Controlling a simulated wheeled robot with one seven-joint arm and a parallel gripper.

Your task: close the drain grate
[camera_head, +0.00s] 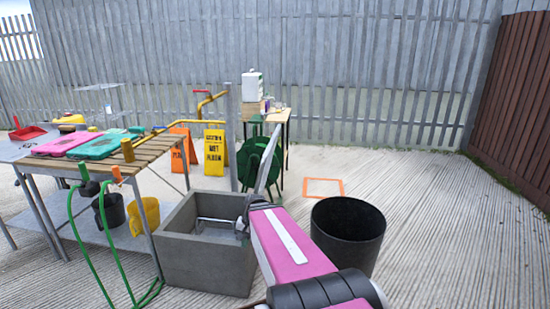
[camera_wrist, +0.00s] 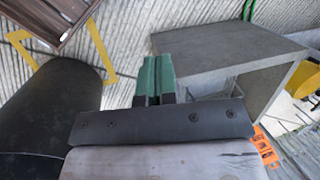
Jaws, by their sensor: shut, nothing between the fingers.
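A square grey concrete drain basin (camera_head: 205,262) stands on the ground in the head view, with its top open. A thin grey panel (camera_head: 269,157), seemingly the grate, stands steeply raised at the basin's right side. A metal bar shows inside the basin. My arm reaches to the basin's right edge and hides the lower part of the panel. In the wrist view my gripper (camera_wrist: 155,80) has green fingertips pressed together, with nothing between them. They are close to a flat grey slab (camera_wrist: 235,48); I cannot tell whether they touch it.
A black bin (camera_head: 348,232) stands right of my arm. A slatted table (camera_head: 150,147) with pink and green items is at the left, with buckets below. The ground at the right is free.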

